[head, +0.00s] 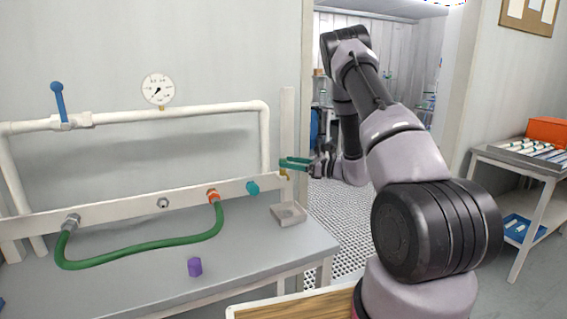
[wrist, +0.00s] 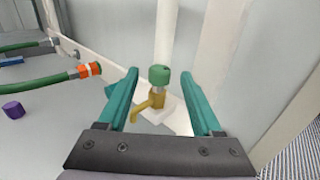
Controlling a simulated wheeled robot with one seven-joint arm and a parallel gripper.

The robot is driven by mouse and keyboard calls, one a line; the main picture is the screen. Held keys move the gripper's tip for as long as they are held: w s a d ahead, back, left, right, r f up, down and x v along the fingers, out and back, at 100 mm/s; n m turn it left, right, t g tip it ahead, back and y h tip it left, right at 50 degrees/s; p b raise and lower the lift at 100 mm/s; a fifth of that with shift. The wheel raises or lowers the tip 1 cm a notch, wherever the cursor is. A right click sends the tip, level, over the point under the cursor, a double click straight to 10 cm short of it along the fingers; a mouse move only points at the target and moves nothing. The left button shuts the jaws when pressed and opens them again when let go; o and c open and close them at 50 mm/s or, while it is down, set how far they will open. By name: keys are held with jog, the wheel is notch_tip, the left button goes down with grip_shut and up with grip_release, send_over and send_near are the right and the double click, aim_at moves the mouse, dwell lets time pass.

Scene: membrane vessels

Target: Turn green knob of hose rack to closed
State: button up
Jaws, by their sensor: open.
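A green knob (wrist: 160,76) tops a brass tap (wrist: 148,104) in the wrist view. It lies between the two teal fingers of my gripper (wrist: 161,72), ahead of and in line with the gap, with space on both sides. My gripper is open and empty. In the head view my gripper (head: 293,163) is at the white post (head: 287,125); a bit of the brass tap (head: 283,172) shows below the fingers, and its knob is hidden there. The hose rack's white rail (head: 115,213) carries a green hose (head: 150,247), an orange coupling (head: 213,196) and a teal fitting (head: 252,188).
A white pipe (head: 200,111) with a gauge (head: 158,89) and a blue lever (head: 59,100) runs above the rail. A wall lies behind.

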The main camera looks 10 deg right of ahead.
jog(key=shift+x, duration=1.45)
grip_shut()
